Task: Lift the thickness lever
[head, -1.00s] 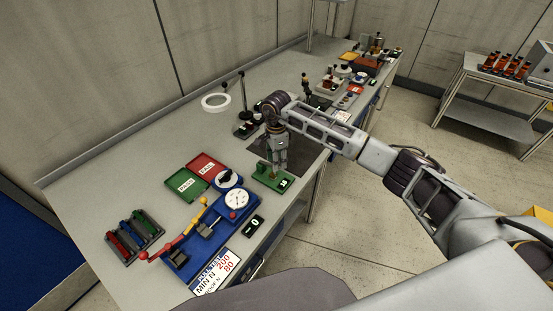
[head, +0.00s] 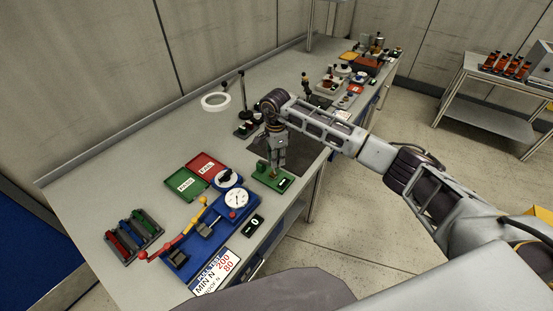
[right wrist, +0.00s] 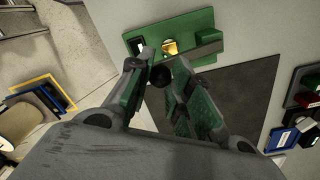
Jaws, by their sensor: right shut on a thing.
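The green thickness gauge (head: 262,180) sits near the front edge of the bench, with a small display on its right end. In the right wrist view the gauge (right wrist: 198,22) is at the top, with a brass-coloured part (right wrist: 170,47) in its middle. My right gripper (head: 276,171) points down over the gauge. In the right wrist view its fingers (right wrist: 162,72) are shut on the lever's dark round knob (right wrist: 160,77). Most of the lever is hidden by the fingers, so its angle cannot be told. My left gripper is not in view.
Left of the gauge are a blue tester (head: 188,256) with a white dial, a green tray (head: 186,183) and a red tray (head: 206,165). A dark mat (head: 262,147) lies behind the gripper. A magnifier ring (head: 215,101) stands at the back.

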